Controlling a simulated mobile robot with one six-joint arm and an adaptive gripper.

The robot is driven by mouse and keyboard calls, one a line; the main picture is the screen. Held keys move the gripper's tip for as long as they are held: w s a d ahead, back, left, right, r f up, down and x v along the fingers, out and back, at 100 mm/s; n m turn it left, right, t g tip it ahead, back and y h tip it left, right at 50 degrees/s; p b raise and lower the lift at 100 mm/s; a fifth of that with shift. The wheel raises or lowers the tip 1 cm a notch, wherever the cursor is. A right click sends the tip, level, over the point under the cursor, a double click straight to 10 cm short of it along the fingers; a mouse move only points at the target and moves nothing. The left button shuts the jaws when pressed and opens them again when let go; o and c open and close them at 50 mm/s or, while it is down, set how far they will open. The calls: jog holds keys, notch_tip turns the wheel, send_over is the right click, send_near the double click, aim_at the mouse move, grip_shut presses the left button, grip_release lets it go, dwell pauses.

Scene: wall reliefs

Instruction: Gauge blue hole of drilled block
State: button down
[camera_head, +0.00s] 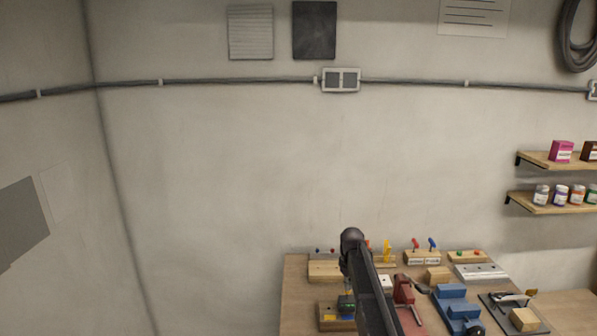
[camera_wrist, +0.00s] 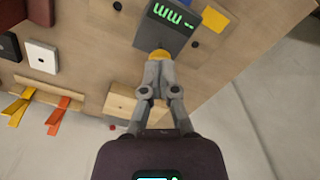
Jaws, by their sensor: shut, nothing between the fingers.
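In the wrist view my gripper (camera_wrist: 158,64) is shut, its fingertips together at a yellow round part (camera_wrist: 160,55) on the near edge of a grey device with a green display (camera_wrist: 168,27). I cannot tell whether they touch it. In the head view the device (camera_head: 346,301) is at a wooden board with blue and yellow patches (camera_head: 328,318), just below my arm.
A pale wooden block (camera_head: 325,271) stands behind the device; it also shows in the wrist view (camera_wrist: 121,103). To the right are a red vise-like tool (camera_head: 404,292), blue blocks (camera_head: 452,291) and a wooden cube (camera_head: 524,319). Bare tabletop (camera_head: 294,292) shows at the left.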

jog(key=shift+f+b, duration=0.85)
jog(key=shift+f, duration=0.05)
dwell(0.3)
jog(key=shift+r, duration=0.15)
jog(key=shift+r+p, duration=3.4)
jog(key=shift+p, duration=0.15)
jog(key=s+f+m+b, duration=0.2)
jog(key=s+m, duration=0.1)
jog(key=s, duration=1.1)
jog(key=s+f+m+b, duration=0.2)
jog(key=s+m, duration=0.1)
jog(key=s, duration=1.2)
jog(key=shift+d, duration=0.1)
jog(key=c, duration=0.7)
grip_release()
jog(key=shift+w, duration=0.2)
jog(key=shift+o, duration=1.1)
jog(key=w+r+n+p, duration=0.1)
jog(key=w+r+p, duration=0.3)
jog(key=w, duration=1)
jog(key=w+r+n+p, duration=0.1)
jog(key=w+r+p, duration=0.3)
jog(key=w, duration=1)
jog(key=shift+w, duration=0.25)
